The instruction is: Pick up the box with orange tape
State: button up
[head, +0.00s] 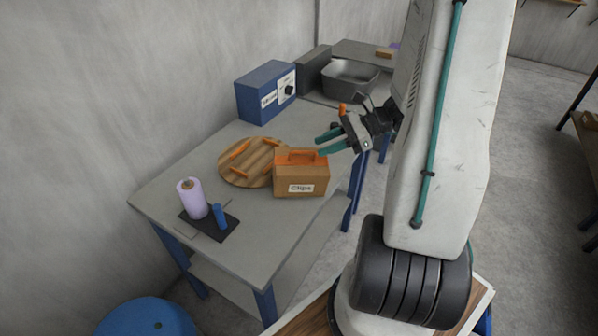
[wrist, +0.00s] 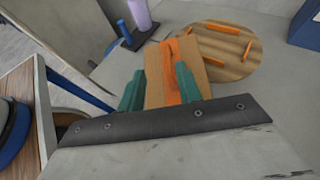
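A brown cardboard box (head: 301,178) with a "Clips" label stands near the right edge of the grey table. It has an orange strip and an orange handle-like piece on top. My gripper (head: 328,141) is open and empty, with its teal fingers apart, just right of and above the box in the head view. In the wrist view the box (wrist: 158,88) lies ahead of and partly between the fingertips of my gripper (wrist: 159,73). Its near part is hidden behind the fingers and the dark gripper edge. I cannot tell whether the fingers touch it.
A round wooden board (head: 233,174) with orange pieces lies beside the box. A lilac roll (head: 190,200) and a blue cylinder (head: 219,216) stand on a dark pad at the table's front. A blue box (head: 258,92) and a grey bin (head: 350,82) are farther back.

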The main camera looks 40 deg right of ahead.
aim_at(301, 153)
jog(key=shift+w+d+f, duration=0.1)
jog(key=shift+f, duration=0.2)
jog(key=x, duration=0.7)
jog(key=shift+w+d+f, duration=0.1)
jog(key=shift+w, duration=0.35)
grip_shut()
dwell(0.7)
